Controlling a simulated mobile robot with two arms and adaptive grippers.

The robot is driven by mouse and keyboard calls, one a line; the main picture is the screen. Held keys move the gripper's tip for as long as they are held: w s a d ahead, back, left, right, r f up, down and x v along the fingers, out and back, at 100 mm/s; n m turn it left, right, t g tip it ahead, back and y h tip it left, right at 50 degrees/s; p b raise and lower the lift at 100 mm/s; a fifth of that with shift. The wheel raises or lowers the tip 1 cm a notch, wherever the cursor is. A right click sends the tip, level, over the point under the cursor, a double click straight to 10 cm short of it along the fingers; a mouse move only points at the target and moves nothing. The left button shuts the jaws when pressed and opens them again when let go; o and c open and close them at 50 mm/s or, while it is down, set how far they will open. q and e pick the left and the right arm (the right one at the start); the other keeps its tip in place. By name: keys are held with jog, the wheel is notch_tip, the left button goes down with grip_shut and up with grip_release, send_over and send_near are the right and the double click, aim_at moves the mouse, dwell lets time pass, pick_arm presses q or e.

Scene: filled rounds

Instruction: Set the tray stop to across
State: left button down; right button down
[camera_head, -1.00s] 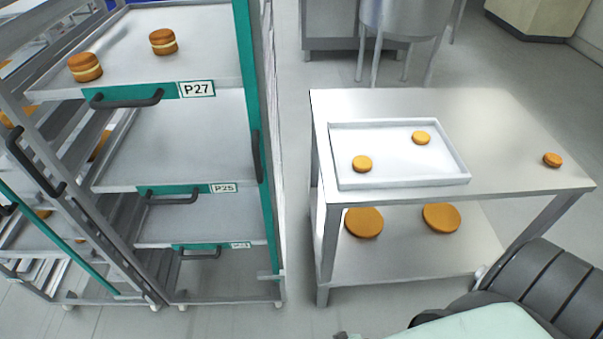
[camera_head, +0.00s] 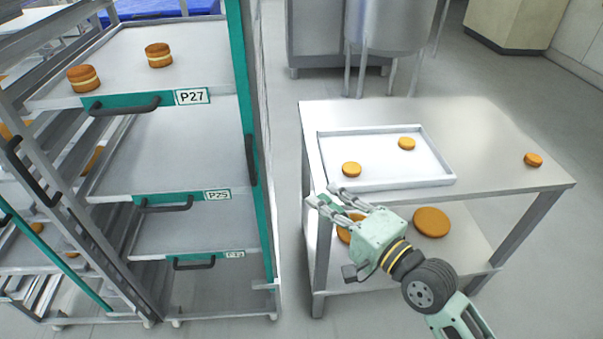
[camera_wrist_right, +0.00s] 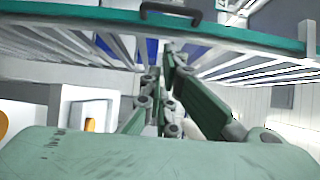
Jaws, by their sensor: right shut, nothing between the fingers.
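The tray rack (camera_head: 185,150) stands at the left, with trays labelled P27, P25 and one lower label too small to read. A teal upright bar (camera_head: 243,100) with a dark handle (camera_head: 250,158) runs along its right front edge. It may be the tray stop, but I cannot tell for sure. My right gripper (camera_head: 328,196) is shut and empty, in front of the steel table and to the right of the rack, touching neither bar nor handle. Its fingers also show in the right wrist view (camera_wrist_right: 163,75). My left gripper is out of view.
The steel table (camera_head: 480,130) holds a shallow tray (camera_head: 385,183) with two round cakes, and another cake (camera_head: 533,160) lies beside it. Larger rounds lie on its lower shelf, one partly hidden by my gripper. A strip of floor (camera_head: 285,110) separates rack and table.

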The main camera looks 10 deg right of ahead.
jog(key=shift+s+r, duration=0.15)
jog(key=shift+r, duration=0.25)
jog(key=a+p+x, duration=0.1)
jog(key=p+x, duration=0.1)
jog(key=x, duration=0.4)
jog(key=s+a+p+x, duration=0.1)
jog(key=p+x, duration=0.1)
jog(key=x, duration=0.5)
jog(key=shift+s+a, duration=0.3)
jog(key=shift+s, duration=0.05)
jog(key=shift+r, duration=0.1)
